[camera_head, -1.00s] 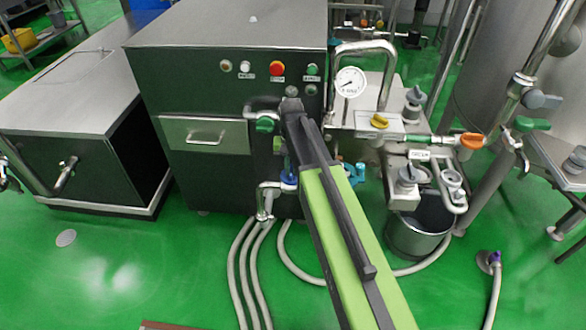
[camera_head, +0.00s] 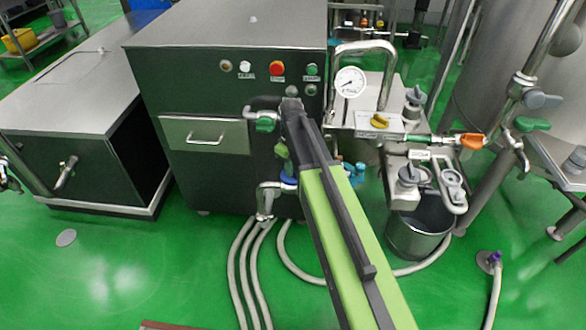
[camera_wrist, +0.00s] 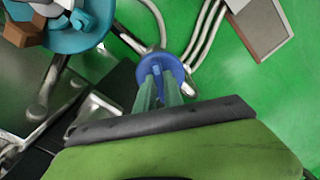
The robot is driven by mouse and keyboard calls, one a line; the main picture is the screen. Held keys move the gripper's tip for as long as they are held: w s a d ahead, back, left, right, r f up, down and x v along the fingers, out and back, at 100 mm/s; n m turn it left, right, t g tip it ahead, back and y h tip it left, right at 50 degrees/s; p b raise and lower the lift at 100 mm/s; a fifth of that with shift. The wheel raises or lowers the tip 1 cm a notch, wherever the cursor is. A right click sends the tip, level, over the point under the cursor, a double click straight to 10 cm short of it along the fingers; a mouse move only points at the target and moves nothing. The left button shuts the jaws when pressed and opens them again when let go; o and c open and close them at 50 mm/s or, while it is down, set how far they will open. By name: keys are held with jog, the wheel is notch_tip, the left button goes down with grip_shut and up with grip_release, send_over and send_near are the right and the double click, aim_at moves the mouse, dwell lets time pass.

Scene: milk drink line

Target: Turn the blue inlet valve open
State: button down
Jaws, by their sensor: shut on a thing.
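The blue inlet valve (camera_wrist: 171,64) is a round blue piece with a narrow blue handle on a metal pipe. My gripper (camera_wrist: 159,84) has its two greenish fingers closed on either side of that handle. In the head view the blue valve (camera_head: 288,181) shows only partly, low on the front of the dark machine, beside my green arm. My arm hides the rest of it and the fingertips there. The exact angle of the handle is hard to tell.
A green-handled valve (camera_head: 265,124) sits just above on the machine (camera_head: 225,80). A pressure gauge (camera_head: 350,81), a yellow knob (camera_head: 380,121) and an orange handle (camera_head: 471,141) are to the right. Hoses (camera_head: 243,265) run over the floor below. A steel bucket (camera_head: 418,238) stands at right.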

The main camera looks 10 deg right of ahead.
jog(key=n, duration=0.4)
jog(key=shift+s, duration=0.1)
jog(key=shift+a+n, duration=0.1)
jog(key=shift+n, duration=1.4)
jog(key=c, duration=1.5)
grip_release()
jog(key=shift+o, duration=0.2)
jog(key=shift+r+p, duration=0.6)
jog(key=shift+p, duration=0.05)
notch_tip(320, 180, up, 16)
jog(key=p, duration=1.6)
